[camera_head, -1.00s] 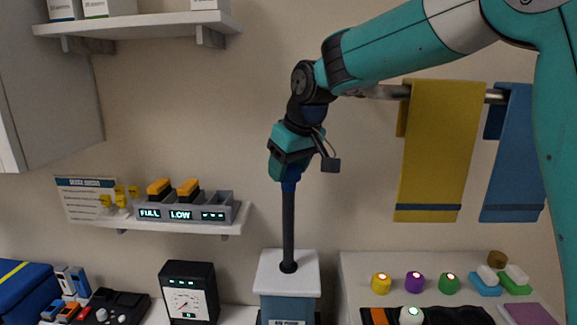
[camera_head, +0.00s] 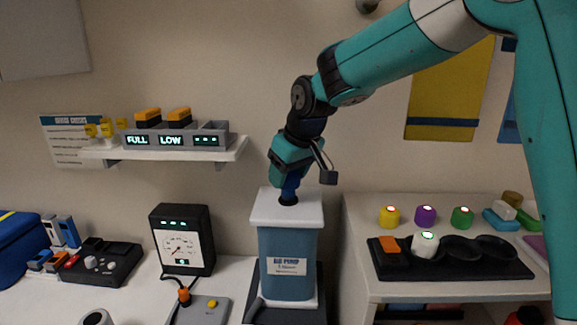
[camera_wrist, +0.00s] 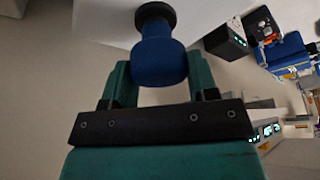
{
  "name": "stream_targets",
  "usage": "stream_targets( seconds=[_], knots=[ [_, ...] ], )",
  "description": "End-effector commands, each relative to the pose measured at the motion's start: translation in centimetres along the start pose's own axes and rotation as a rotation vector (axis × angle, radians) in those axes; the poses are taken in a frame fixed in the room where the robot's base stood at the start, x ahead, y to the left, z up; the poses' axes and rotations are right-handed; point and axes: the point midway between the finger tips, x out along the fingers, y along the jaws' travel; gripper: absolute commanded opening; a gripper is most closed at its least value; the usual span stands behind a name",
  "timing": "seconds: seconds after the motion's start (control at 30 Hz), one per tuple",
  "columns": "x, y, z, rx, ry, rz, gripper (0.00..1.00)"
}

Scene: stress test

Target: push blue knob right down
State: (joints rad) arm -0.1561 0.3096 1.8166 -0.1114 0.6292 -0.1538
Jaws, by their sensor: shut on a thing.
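The blue knob (camera_wrist: 158,62) sits between the two fingers of my gripper (camera_wrist: 160,82) in the wrist view. In the head view my gripper (camera_head: 290,178) is shut on the knob and hides most of it. The knob is at the top of the pump (camera_head: 287,262), a blue-grey box with a white lid (camera_head: 287,208) and a label. The knob is close above the black collar (camera_head: 288,199) on the lid. No long stretch of rod shows between them.
A black gauge box (camera_head: 182,240) stands left of the pump, with a grey switch box (camera_head: 201,309) in front. A shelf (camera_head: 165,154) holds a charger with two orange-topped packs. At right, a cabinet carries a black tray (camera_head: 450,268) and several coloured knobs.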

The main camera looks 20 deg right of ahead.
Motion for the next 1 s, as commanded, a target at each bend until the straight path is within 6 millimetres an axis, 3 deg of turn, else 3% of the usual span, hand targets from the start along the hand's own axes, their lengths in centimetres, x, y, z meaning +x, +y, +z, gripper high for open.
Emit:
stream_targets(
  seconds=[0.1,0.5,0.53,0.6,1.0],
  knots=[
    [0.94,0.08,0.43,0.003,-0.003,0.001,0.11],
    [1.23,0.08,0.64,0.004,-0.008,0.001,0.11],
    [1.25,0.08,0.65,0.004,-0.009,0.001,0.6],
    [1.21,0.07,0.62,0.003,-0.007,0.001,0.77],
    [0.31,0.04,0.4,0.001,0.0,0.001,0.79]
  ],
)
